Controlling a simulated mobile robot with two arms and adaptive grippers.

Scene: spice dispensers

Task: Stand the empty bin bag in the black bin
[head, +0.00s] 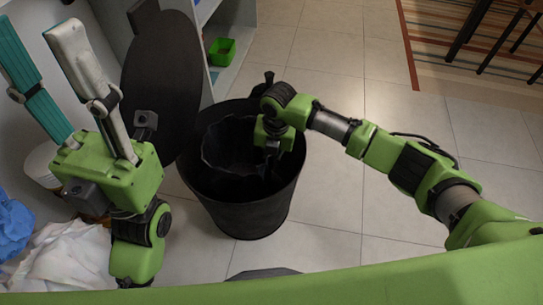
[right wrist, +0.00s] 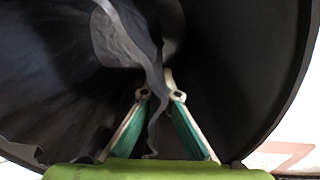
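The black bin (head: 240,221) stands upright on the tiled floor, its open top facing up. The dark grey, thin bin bag (head: 226,150) is inside the bin, its wavy rim below the bin's rim. In the right wrist view, the bag (right wrist: 60,75) fills the left side of the bin. My right gripper (right wrist: 166,80) reaches down into the bin with its fingers closed together on the bag's edge; in the head view its fingers are largely hidden. My left gripper (head: 42,55) is left of the bin, fingers pointing up, apart and empty.
The bin's dark round lid (head: 160,75) stands upright behind the bin on the left. A shelf unit with a green box (head: 221,52) is behind it. White and blue bags (head: 60,262) lie at lower left. Floor to the right is clear up to a striped rug (head: 470,50).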

